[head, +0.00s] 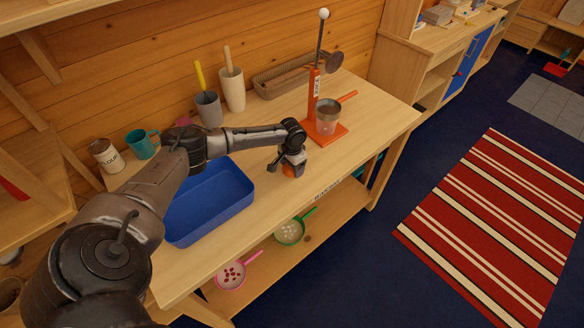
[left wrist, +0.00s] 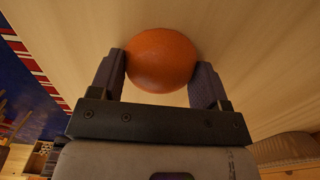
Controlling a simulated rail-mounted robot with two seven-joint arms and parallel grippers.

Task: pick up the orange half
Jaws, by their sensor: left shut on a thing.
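The orange half (left wrist: 161,59) shows in the left wrist view as a rounded orange shape between the two fingers of my left gripper (left wrist: 161,82). The fingers touch it on both sides. In the head view my left gripper (head: 290,170) points down over the wooden table (head: 345,155), right of the blue bin. A small part of the orange half (head: 288,171) shows under the gripper there; the rest is hidden. It is at or very near the tabletop; I cannot tell whether it touches. My right gripper is not in view.
A blue bin (head: 212,202) stands left of the gripper. An orange press stand (head: 314,100) with a cup (head: 327,120) stands to the right. Grey and cream cups, a teal mug (head: 142,145), a flour tin (head: 105,155) and a basket (head: 283,80) line the back.

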